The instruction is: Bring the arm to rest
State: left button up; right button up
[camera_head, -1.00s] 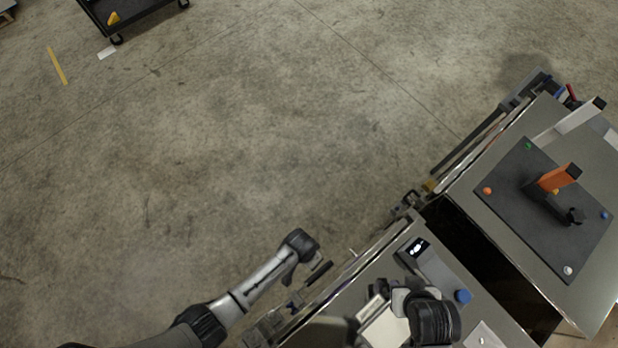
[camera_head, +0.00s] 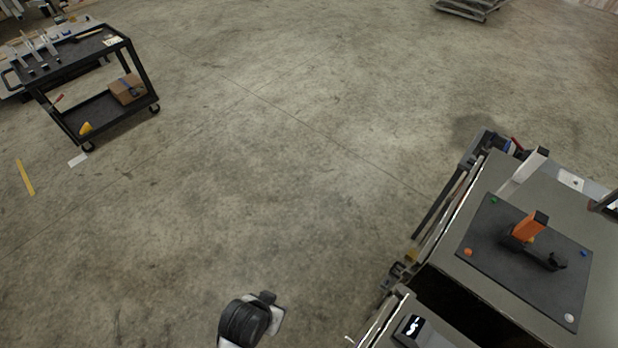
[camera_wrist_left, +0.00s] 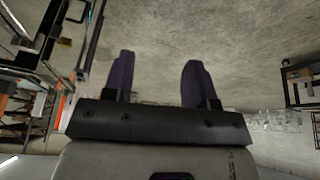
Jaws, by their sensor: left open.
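My left gripper (camera_wrist_left: 158,72) shows in the left wrist view with its two dark fingers spread apart. Nothing is between them, and open concrete floor lies beyond. In the head view a black and pale rounded part of my arm shows at the bottom, over bare floor left of the trailers; no fingers are visible there. My right gripper is not in view.
A trailer top at the right carries a dark board (camera_head: 487,235) with an orange-and-black tool (camera_head: 528,229). A second trailer top with a small display box (camera_head: 413,329) is below it. A black cart (camera_head: 103,108) stands upper left. The middle floor is clear.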

pick_arm(q)
jog(key=s+a+r+n+t+y, duration=0.1)
jog(key=s+a+r+n+t, duration=0.1)
jog(key=s+a+r, duration=0.55)
jog(key=s+a+f+g, duration=0.2)
jog(key=s+a+f, duration=0.2)
jog(key=s+f, duration=0.1)
jog(key=shift+s+a+n+y, duration=0.3)
jog(key=shift+s+a+y, duration=0.1)
jog(key=shift+s, duration=0.5)
jog(key=shift+s+f, duration=0.25)
jog(key=shift+s, duration=0.05)
jog(key=shift+c, duration=0.3)
